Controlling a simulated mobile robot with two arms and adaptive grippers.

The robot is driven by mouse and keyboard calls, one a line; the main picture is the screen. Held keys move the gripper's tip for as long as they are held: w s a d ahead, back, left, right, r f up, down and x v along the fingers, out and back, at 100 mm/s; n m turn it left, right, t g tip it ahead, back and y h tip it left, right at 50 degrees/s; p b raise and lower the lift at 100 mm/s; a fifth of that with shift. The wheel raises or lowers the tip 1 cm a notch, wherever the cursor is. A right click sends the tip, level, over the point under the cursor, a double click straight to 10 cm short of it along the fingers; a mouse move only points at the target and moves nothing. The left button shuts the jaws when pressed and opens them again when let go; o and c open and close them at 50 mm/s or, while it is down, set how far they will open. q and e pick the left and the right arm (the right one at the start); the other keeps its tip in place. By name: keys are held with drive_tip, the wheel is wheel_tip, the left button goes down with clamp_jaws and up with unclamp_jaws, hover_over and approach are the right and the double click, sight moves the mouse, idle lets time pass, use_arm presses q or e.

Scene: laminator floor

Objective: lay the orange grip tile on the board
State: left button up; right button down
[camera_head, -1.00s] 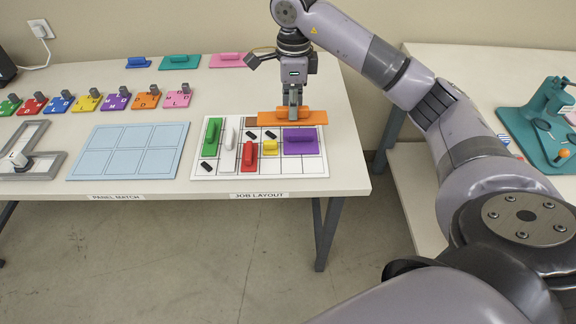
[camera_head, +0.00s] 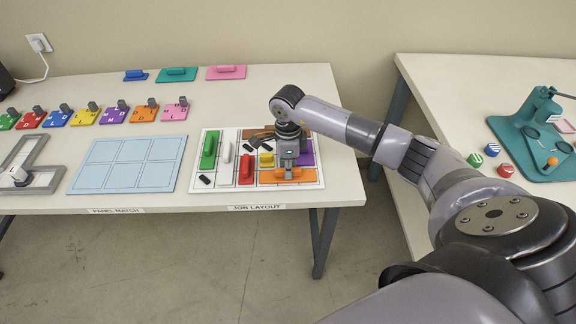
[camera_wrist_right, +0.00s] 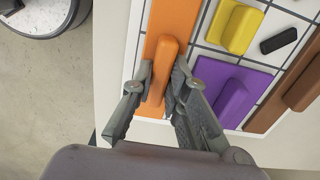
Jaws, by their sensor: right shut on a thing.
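The orange grip tile (camera_head: 297,177) is at the front right of the white gridded board (camera_head: 222,186). My right gripper (camera_head: 289,166) is shut on its raised handle, which also shows between the fingers in the wrist view (camera_wrist_right: 164,68). The tile lies flat along the board's front edge, in front of the purple tile (camera_head: 307,153). I cannot tell whether it touches the board or hovers just above it. My arm hides part of the purple tile and of the board behind it. My left gripper is not in view.
A light blue panel board (camera_head: 130,163) lies to the left. Several coloured tiles line the table behind it.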

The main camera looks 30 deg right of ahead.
drive_tip(key=shift+f+b, duration=0.2)
drive_tip(key=shift+b, duration=0.1)
drive_tip(key=c, duration=1.6)
unclamp_jaws()
drive_tip(key=shift+o, duration=0.2)
drive_tip(key=shift+r, duration=0.1)
drive_tip(key=shift+r+p, duration=0.2)
drive_tip(key=shift+p, duration=0.15)
drive_tip(key=shift+w+r, duration=0.1)
drive_tip(key=shift+r, duration=0.2)
wheel_tip(320, 180, up, 11)
drive_tip(key=b, duration=0.2)
drive_tip(key=shift+r+b, duration=0.15)
drive_tip(key=shift+b, duration=0.2)
